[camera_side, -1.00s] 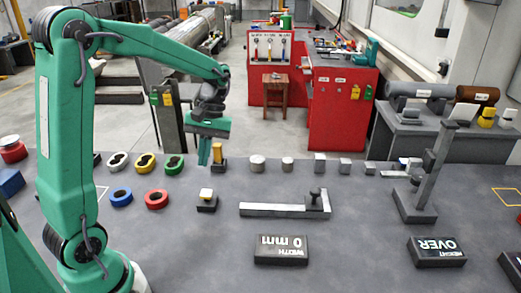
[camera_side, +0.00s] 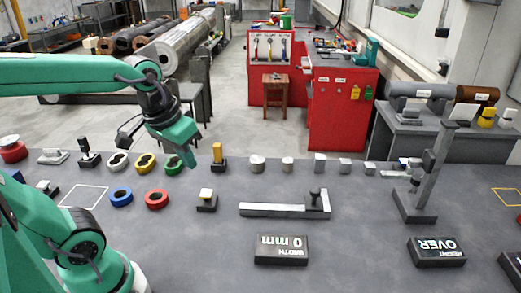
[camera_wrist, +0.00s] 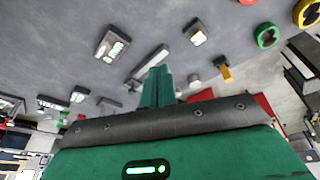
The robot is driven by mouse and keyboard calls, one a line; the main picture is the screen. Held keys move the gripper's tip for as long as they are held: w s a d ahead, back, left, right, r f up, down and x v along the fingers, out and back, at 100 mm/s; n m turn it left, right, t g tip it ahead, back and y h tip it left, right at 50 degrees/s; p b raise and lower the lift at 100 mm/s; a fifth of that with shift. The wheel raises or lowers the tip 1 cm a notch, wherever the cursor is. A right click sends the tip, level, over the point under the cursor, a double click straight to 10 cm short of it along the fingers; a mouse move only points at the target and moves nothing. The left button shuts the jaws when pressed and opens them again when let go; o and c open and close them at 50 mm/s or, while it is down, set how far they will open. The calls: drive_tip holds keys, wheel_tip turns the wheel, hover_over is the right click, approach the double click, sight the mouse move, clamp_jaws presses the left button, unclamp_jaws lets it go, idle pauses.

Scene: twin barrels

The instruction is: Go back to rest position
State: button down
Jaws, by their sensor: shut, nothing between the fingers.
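My gripper (camera_side: 190,160) is green with a dark wrist. In the side view it hangs in the air at the left, near the green ring (camera_side: 173,165). Its fingers are together and hold nothing. In the wrist view the closed fingers (camera_wrist: 157,85) point out over the bench, with no object between them. My arm is bent, with its upper link running level from the left edge of the side view.
The grey bench (camera_side: 340,230) holds a yellow ring (camera_side: 145,163), a blue ring (camera_side: 121,197), a red ring (camera_side: 157,199), a width gauge (camera_side: 290,210), a width display (camera_side: 283,249) and a height gauge (camera_side: 425,180). A red cabinet (camera_side: 340,105) stands behind.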

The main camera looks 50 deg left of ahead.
drive_tip(key=shift+s+d+r+m+t, duration=0.1)
drive_tip(key=shift+s+d+m+t, duration=0.3)
drive_tip(key=shift+s+m+t, duration=0.2)
drive_tip(key=shift+s+d+m+t, duration=0.35)
drive_tip(key=shift+s+m+t, duration=0.15)
drive_tip(key=shift+s+m, duration=0.1)
